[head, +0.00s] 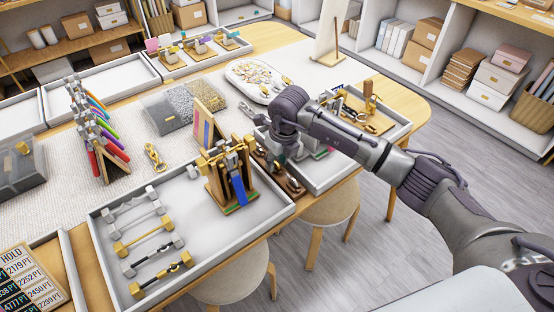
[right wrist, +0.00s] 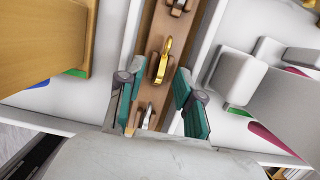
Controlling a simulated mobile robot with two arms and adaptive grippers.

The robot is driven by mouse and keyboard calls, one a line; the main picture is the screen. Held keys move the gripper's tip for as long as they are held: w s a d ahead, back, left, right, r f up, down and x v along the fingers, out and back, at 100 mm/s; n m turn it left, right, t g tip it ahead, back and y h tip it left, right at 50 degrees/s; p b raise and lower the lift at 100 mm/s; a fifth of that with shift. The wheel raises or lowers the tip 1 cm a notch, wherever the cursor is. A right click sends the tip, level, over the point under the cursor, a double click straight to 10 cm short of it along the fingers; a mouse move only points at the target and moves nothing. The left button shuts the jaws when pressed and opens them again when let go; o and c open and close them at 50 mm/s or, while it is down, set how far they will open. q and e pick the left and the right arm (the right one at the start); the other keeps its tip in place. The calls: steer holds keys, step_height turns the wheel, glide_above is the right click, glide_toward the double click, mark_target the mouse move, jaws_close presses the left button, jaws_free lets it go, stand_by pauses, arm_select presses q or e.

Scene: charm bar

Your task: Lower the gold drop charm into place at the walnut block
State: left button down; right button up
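The walnut block (right wrist: 173,38) is a long brown strip running up the middle of the right wrist view. A gold piece (right wrist: 162,60) with a narrow looped end, apparently the gold drop charm, sits at a dark recess in it. My right gripper (right wrist: 158,80) is open, with one teal finger on each side of the block and a visible gap from the gold piece. A silvery piece (right wrist: 147,115) lies lower between the fingers. In the head view my right wrist hides much of the block (head: 284,178). My left gripper is out of view.
A wooden stand with a blue strip (head: 238,190) is close left of my right gripper. A white tray (head: 180,282) holds several bar-shaped pieces. A grey block (right wrist: 236,76) stands right of the fingers. An oval charm dish (head: 236,80) is behind.

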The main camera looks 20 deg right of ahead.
steer(key=shift+p+v, duration=2.15)
steer(key=shift+v, duration=0.85)
steer(key=shift+r, duration=0.1)
steer(key=v, duration=1.1)
steer(key=shift+r, duration=0.4)
steer(key=shift+s, duration=0.15)
